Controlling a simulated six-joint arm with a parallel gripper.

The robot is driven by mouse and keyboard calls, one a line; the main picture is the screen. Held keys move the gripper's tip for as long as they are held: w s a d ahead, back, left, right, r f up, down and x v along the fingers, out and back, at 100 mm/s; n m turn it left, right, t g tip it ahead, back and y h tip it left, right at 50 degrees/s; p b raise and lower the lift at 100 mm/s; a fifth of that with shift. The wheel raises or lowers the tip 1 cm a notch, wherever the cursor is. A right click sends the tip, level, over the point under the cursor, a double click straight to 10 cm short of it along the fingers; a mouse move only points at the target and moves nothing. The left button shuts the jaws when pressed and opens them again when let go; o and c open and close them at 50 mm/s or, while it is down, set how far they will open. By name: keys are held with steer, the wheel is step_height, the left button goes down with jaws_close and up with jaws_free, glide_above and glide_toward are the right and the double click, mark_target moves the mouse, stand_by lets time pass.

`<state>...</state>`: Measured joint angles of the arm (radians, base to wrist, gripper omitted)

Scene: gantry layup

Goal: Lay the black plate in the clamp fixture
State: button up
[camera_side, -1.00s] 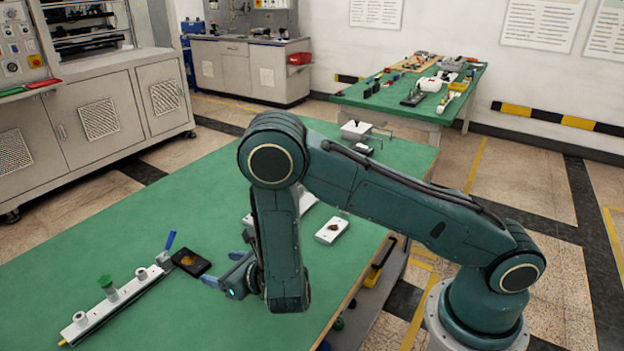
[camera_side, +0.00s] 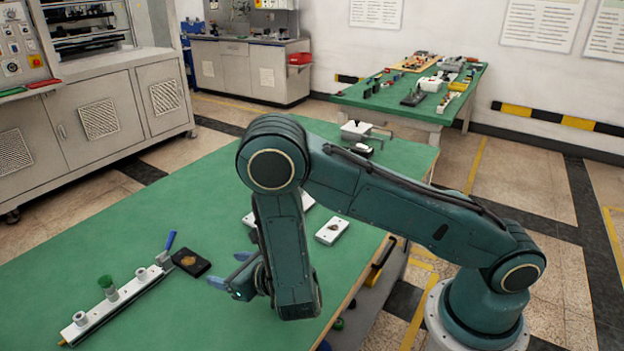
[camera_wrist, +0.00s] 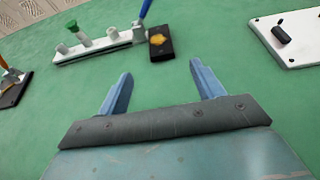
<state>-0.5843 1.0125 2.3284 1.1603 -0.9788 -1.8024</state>
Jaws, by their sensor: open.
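The black plate (camera_side: 203,267) with an orange-brown patch lies on the green table at the right end of a white rail fixture (camera_side: 85,325), beside its blue lever. In the wrist view, the black plate (camera_wrist: 158,53) is close against the end of the fixture (camera_wrist: 95,50); I cannot tell whether the fixture holds it. The fixture carries a green knob and pale posts. My gripper (camera_side: 229,269) is open and empty, to the right of the plate in the side view. In the wrist view, my gripper (camera_wrist: 160,72) has blue fingers spread short of the plate, apart from it.
A white plate with a brown patch (camera_side: 332,230) lies right of my arm. A white plate with a black handle (camera_wrist: 300,50) is at right in the wrist view; a dark item (camera_wrist: 14,92) is at left. The green table (camera_side: 160,205) has clear room behind the fixture.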

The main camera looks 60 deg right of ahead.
steer(key=s+d+r+m+g+h, duration=0.2)
steer(key=s+d+r+m+h, duration=0.1)
steer(key=d+r+m, duration=0.65)
steer(key=s+d+r+m+g+h, duration=0.25)
steer(key=d+r+m, duration=0.35)
steer(key=m, duration=0.7)
steer(key=s+a+r+m+g+y, duration=0.1)
steer(key=s+r+m, duration=0.4)
steer(key=s, duration=0.6)
steer(key=s+a+r+m+g+y, duration=0.2)
steer(key=s+r+m+y, duration=0.2)
steer(key=s, duration=0.7)
step_height(320, 180, up, 2)
steer(key=m, duration=0.4)
steer(key=shift+s+a, duration=0.2)
steer(key=shift+s, duration=0.1)
steer(key=shift+o, duration=0.4)
steer(key=shift+s+a+r+m+g+y, duration=0.15)
steer(key=shift+s+m+g+y, duration=0.1)
steer(key=shift+s, duration=0.15)
steer(key=shift+w, duration=0.15)
